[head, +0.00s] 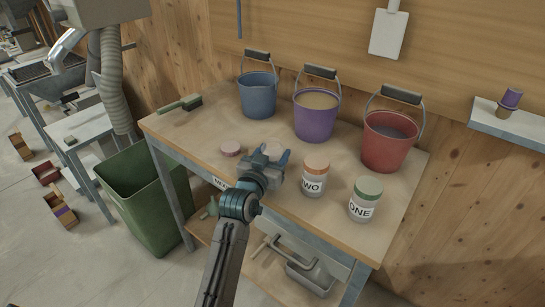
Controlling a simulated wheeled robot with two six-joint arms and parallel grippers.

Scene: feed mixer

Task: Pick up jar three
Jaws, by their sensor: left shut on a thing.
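Jar three, going by its place in the row, is mostly hidden behind my left gripper (270,160); only a pale pinkish top (273,148) shows between the fingers. The gripper is shut on it, above the bench; I cannot tell whether its base touches the wood. Its label is hidden. A pink lid (230,149) lies on the bench just left of the gripper. Jar TWO (314,180) with an orange lid and jar ONE (364,201) with a green lid stand upright to the right. My right gripper is not in view.
Blue (258,97), purple (315,117) and red (388,143) buckets stand along the back of the bench (205,128). A green brush (180,103) lies at its far left. A green bin (150,200) stands on the floor to the left. A metal scoop (312,272) lies below.

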